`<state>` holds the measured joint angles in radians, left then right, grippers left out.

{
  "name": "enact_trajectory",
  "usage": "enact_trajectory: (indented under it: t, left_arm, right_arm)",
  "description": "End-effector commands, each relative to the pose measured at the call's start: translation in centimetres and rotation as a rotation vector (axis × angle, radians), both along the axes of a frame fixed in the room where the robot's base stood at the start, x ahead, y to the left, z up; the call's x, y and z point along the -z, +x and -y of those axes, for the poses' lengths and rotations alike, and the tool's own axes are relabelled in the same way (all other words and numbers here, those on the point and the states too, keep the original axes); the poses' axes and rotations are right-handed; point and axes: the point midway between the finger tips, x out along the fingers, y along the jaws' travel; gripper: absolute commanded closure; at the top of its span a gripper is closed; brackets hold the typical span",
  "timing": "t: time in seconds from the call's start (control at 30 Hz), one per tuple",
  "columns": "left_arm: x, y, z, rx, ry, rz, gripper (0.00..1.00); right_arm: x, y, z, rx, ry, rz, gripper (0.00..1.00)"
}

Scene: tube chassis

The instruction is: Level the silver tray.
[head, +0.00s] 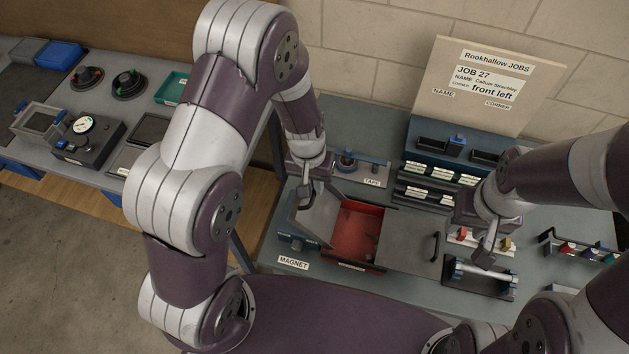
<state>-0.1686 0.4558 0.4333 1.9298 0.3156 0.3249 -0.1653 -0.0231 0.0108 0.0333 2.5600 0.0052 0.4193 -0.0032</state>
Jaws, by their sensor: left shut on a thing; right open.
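A silver-rimmed tray (40,121) sits on the left bench, beside a dial gauge (82,124) on a dark block; I cannot tell whether it is level or if it is the task's tray. My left gripper (306,194) points down over the middle bench. It is shut at the upper edge of a tilted grey panel (320,222), beside an open red-lined box (358,232); its fingertips are small and the exact contact is unclear. My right gripper (483,254) is open, above a dark holder with a pale cylinder (478,274).
A flat grey lid (411,243) with a black handle lies right of the red box. A dark rack (438,178) with labelled slots and a job sign (488,84) stand behind. Small coloured parts (585,252) sit at right. My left arm hides much between the benches.

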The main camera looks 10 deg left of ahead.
Motion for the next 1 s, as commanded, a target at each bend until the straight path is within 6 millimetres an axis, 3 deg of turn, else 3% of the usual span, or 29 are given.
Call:
enact_trajectory:
  t: [0.27,0.5,0.97,1.0]
  left_arm:
    - [0.8,0.4,-1.2,-0.006,-0.061,0.009,1.00]
    - [2.1,0.5,-3.9,-0.002,-0.128,0.007,1.00]
    - [5.9,0.6,-9.5,-0.003,-0.126,0.003,1.00]
    - [5.1,0.6,-9.4,-0.001,-0.126,0.004,0.90]
  right_arm:
    - [2.9,0.0,0.0,0.000,0.000,0.000,0.57]
    - [7.4,0.0,0.0,0.000,0.000,0.000,0.57]
    - [12.4,0.0,0.0,0.000,0.000,0.000,0.57]
    - [11.7,0.0,0.0,0.000,0.000,-0.001,0.57]
